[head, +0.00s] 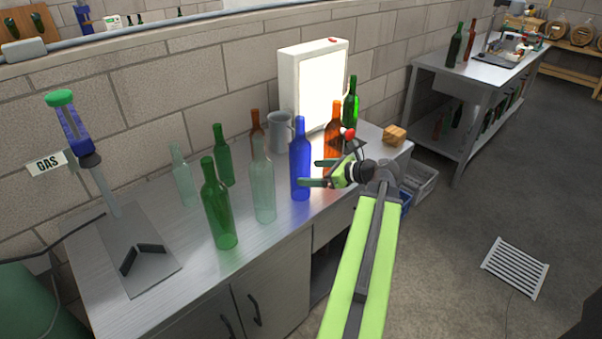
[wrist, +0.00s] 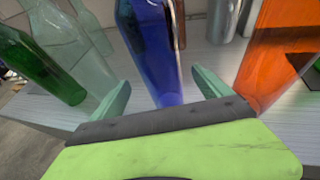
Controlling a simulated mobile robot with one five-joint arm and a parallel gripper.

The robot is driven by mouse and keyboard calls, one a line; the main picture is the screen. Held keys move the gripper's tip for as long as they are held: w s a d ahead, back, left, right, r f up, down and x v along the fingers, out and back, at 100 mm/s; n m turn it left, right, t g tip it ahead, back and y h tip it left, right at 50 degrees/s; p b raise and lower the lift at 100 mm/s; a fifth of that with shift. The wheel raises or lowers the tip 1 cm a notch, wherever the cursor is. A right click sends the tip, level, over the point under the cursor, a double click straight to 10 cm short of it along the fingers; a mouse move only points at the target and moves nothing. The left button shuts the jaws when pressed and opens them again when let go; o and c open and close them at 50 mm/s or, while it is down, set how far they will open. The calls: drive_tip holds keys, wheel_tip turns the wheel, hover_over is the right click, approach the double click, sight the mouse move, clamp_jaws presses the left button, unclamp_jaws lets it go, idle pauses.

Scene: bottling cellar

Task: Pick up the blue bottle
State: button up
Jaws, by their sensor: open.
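The blue bottle (head: 300,162) stands upright on the workbench, right of a pale clear bottle. My gripper (head: 310,173) is open, with its fingers pointing left at the blue bottle in the head view. In the wrist view the blue bottle (wrist: 158,50) stands ahead, between the directions of my two spread fingers (wrist: 160,95). Its top is cut off there. I cannot tell whether a finger touches the bottle.
An orange bottle (head: 332,128) stands close to the right of the blue one. A pale clear bottle (head: 263,182) and green bottles (head: 217,205) stand left. A grey mug (head: 280,132) and lit panel (head: 315,88) are behind.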

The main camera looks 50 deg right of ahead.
sight(294, 171)
drive_tip(key=shift+x, duration=1.5)
drive_tip(key=b+x, duration=0.2)
drive_tip(key=x, duration=0.3)
drive_tip(key=shift+w+d, duration=0.1)
clamp_jaws()
